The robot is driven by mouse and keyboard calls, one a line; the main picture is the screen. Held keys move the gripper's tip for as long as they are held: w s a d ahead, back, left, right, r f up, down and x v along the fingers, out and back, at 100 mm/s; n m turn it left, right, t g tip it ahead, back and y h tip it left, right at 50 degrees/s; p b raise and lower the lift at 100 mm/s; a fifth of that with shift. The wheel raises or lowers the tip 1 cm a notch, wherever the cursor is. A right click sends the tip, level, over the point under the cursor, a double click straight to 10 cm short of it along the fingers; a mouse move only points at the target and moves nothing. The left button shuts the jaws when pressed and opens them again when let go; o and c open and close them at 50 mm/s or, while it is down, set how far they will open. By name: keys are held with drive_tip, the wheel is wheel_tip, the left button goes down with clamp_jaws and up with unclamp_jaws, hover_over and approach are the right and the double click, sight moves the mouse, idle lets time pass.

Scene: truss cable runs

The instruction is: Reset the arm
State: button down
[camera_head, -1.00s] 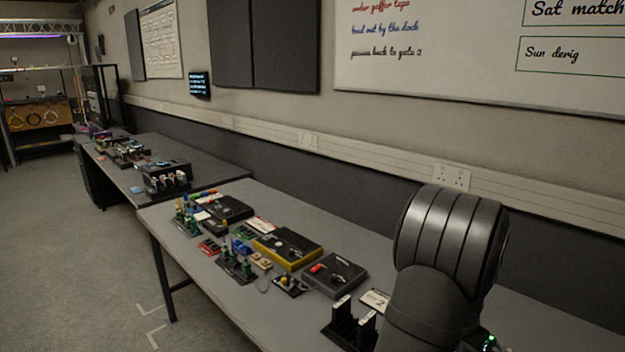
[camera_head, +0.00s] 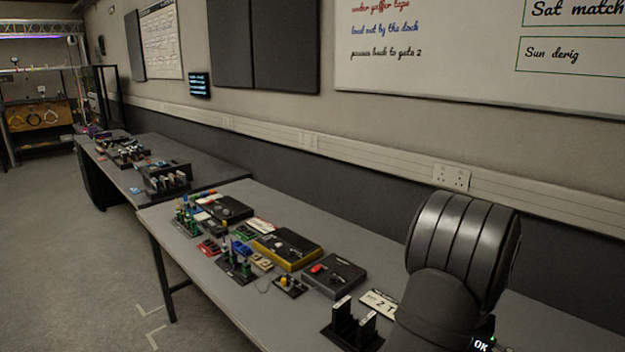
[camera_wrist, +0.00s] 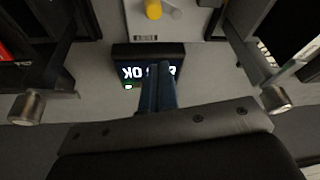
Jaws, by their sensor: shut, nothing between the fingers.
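My gripper (camera_wrist: 158,75) shows in the wrist view with its dark fingers together at the middle and nothing between them. It is above a small black display box (camera_wrist: 122,56), whose lit text reads "OK" upside down, with a green light beside it. The fingers hide part of the text; I cannot tell whether they touch the box. In the head view my arm's dark links stand at the lower right and my gripper is out of view. The lit "OK" display (camera_head: 481,346) shows there beside the arm, partly hidden.
The near grey table (camera_head: 205,273) carries a yellow-edged black box (camera_head: 287,250), a dark box with a red part (camera_head: 334,276), a black upright holder (camera_head: 350,325) and several small connectors. A second table (camera_head: 205,170) stands farther back. The wall runs behind. Floor at left is clear.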

drive_tip(key=v, duration=0.4)
drive_tip(key=shift+s+r, duration=0.1)
drive_tip(key=shift+r, duration=0.25)
drive_tip(key=shift+f, duration=0.1)
